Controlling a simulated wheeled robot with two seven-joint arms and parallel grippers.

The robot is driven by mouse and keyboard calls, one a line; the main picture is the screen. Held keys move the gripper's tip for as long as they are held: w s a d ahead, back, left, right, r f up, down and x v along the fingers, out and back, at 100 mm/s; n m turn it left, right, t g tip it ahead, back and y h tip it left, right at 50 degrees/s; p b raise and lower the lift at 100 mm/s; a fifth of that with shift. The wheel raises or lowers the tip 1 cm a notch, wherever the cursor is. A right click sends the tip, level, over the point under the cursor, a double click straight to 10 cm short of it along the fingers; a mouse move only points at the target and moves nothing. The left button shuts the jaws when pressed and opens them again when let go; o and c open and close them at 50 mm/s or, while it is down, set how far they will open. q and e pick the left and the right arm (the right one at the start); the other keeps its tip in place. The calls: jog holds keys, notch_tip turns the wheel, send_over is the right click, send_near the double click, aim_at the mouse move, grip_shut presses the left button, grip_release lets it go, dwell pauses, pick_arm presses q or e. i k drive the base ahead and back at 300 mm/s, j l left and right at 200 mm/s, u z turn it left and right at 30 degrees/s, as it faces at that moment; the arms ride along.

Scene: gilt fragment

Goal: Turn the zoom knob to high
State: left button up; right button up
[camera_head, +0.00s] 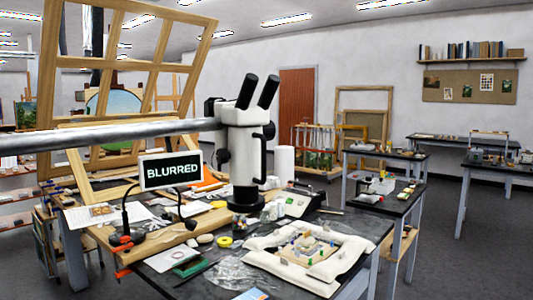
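A white stereo microscope (243,150) with two black eyepieces (258,91) stands upright over the workbench. A small dark knob (222,155) shows on the left side of its body, and a dark handle-like part (265,137) on its right side. I cannot tell which of these is the zoom knob, or its setting. A small display (171,171) left of the microscope reads "BLURRED". Neither of my grippers is in view.
A thick grey horizontal bar (100,138) runs from the left edge to the microscope. The dark workbench (330,212) holds papers, tools, a yellow tape roll (224,242) and a white padded cushion (262,262) around a fragment. A wooden frame (48,90) leans behind at left.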

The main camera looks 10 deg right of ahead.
aim_at(222, 155)
jog(key=l+u, duration=0.45)
jog(key=l, duration=0.55)
jog(key=l+u, duration=0.4)
jog(key=l, duration=0.65)
